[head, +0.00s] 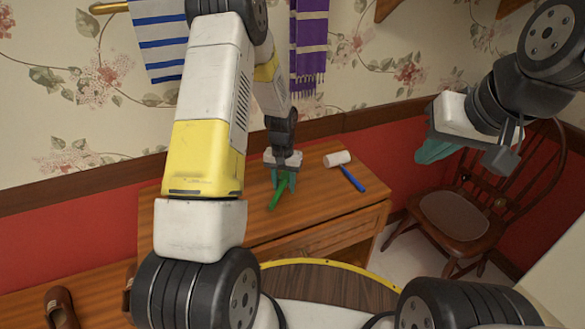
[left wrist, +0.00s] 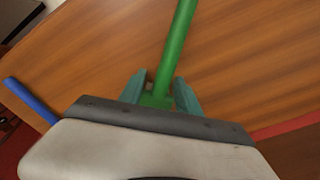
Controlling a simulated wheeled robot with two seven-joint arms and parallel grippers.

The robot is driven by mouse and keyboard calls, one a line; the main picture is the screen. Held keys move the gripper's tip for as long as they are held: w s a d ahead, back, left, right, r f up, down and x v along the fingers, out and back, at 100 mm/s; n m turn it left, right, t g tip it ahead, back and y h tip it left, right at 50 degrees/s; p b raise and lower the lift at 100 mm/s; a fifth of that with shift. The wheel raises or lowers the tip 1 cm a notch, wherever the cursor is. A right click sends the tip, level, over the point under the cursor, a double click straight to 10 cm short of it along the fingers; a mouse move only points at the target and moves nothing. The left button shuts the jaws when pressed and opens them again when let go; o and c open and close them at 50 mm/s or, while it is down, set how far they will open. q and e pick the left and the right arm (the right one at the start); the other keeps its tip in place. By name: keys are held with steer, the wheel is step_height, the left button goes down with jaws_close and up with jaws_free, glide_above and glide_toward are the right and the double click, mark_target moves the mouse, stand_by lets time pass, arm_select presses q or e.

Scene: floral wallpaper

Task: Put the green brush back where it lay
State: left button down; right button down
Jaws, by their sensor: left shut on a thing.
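The green brush (head: 277,196) is at the wooden table, below my left gripper (head: 284,180). My left gripper is shut on it. In the left wrist view the green handle (left wrist: 178,45) runs up from between the two teal fingers (left wrist: 168,98), over the wood. The brush's head is hidden by the gripper. I cannot tell whether the brush touches the tabletop. My right gripper (head: 436,150) hangs at the right, in front of the chair and away from the brush. Its teal fingers overlap, so its opening is unclear.
A tool with a white head (head: 338,158) and a blue handle (head: 353,179) lies on the table (head: 325,208) right of my left gripper. It is close to the wall. A wooden chair (head: 455,217) stands right of the table.

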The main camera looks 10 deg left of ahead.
arm_select(q)
steer(key=shift+f, duration=0.1)
steer(key=c, duration=0.8)
jaws_free()
steer(key=shift+o, duration=0.2)
